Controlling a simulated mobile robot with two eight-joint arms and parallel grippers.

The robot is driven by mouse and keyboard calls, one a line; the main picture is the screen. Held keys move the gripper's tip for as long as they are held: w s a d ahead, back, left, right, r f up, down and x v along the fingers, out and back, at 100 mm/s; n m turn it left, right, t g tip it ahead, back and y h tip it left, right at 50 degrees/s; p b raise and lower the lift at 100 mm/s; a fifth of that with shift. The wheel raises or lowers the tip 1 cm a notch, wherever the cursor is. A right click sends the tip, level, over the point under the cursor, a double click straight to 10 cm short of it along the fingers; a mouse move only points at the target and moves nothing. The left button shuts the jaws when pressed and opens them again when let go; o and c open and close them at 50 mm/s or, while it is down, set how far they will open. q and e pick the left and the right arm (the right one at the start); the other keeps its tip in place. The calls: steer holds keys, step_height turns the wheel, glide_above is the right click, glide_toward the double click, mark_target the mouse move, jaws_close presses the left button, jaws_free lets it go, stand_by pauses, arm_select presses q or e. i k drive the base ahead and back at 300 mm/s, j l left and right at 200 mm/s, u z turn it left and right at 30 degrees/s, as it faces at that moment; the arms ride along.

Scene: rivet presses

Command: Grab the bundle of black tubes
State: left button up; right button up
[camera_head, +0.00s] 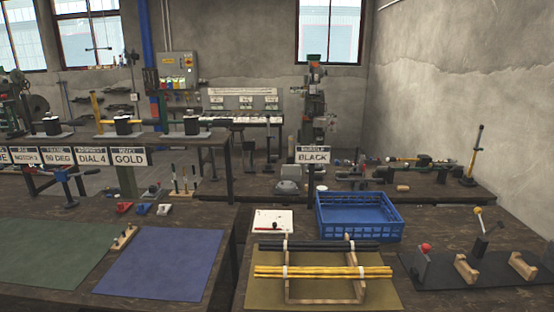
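A bundle of black tubes (318,246) lies across the back of a wooden rack (325,300), with a pale band near each end. A bundle of yellow tubes (322,271) lies parallel in front of it on the same rack, also with pale bands. The rack stands on an olive mat (385,299) on the near table. A sign (312,155) above the blue crate reads BLACK; its small upper line is hard to read. Neither of my grippers shows in this view.
A dark board (470,275) with a red knob and wooden cradles lies to the right. The blue mat (160,263) and green mat (50,255) are bare.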

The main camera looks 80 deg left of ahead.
mark_target(264, 245)
steer(key=u, duration=2.45)
